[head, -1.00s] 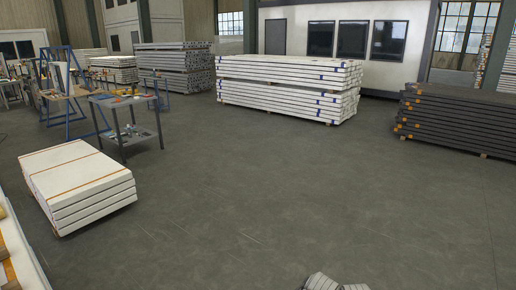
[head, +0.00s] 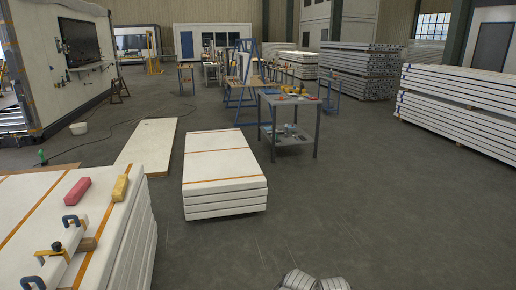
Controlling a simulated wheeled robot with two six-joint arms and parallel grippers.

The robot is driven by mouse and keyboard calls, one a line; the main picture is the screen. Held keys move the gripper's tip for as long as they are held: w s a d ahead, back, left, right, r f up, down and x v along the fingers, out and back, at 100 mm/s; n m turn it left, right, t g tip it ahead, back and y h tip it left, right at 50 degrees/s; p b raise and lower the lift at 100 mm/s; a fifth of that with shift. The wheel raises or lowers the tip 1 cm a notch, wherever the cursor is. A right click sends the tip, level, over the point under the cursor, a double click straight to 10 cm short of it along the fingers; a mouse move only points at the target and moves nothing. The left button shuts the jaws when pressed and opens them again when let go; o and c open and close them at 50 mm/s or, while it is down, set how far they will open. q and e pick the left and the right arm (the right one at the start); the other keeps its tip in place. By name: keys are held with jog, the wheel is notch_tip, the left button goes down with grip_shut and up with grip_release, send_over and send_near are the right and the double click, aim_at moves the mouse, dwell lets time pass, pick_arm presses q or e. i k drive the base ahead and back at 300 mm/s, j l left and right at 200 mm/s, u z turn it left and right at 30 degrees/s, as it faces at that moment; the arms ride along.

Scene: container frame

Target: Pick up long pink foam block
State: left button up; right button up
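A long pink foam block (head: 77,191) lies on top of a stack of white panels (head: 30,215) at the lower left of the head view. A yellow block (head: 120,188) lies just to its right on the same stack. Neither of my grippers can be made out in the head view. A small pale ribbed shape at the bottom edge seems to be part of me.
Clamps (head: 62,247) sit on the near part of the panel stack. A lower white stack (head: 224,172) stands to its right, with a flat board (head: 148,142) behind. A grey tool table (head: 290,103) stands beyond. The floor at centre right is clear.

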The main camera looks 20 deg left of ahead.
aim_at(81, 188)
jog(key=i+u, duration=0.3)
jog(key=u, duration=0.15)
jog(key=i+l+u, duration=0.1)
jog(key=i+u, duration=0.2)
jog(key=u, duration=0.15)
jog(key=i+l+u, duration=0.15)
jog(key=u, duration=0.25)
jog(key=i+l+u, duration=0.65)
jog(key=u, duration=0.15)
jog(key=i+l+u, duration=0.35)
jog(key=u, duration=0.8)
jog(key=i+l+u, duration=0.15)
jog(key=l+u, duration=1.05)
jog(key=l, duration=0.65)
jog(key=l+u, duration=0.15)
jog(key=l, duration=0.5)
jog(key=k+l, duration=0.1)
jog(key=l, duration=0.55)
jog(key=l+u, duration=0.15)
jog(key=l, duration=0.55)
jog(key=k+l, duration=0.15)
jog(key=l, duration=0.5)
jog(key=u, duration=0.05)
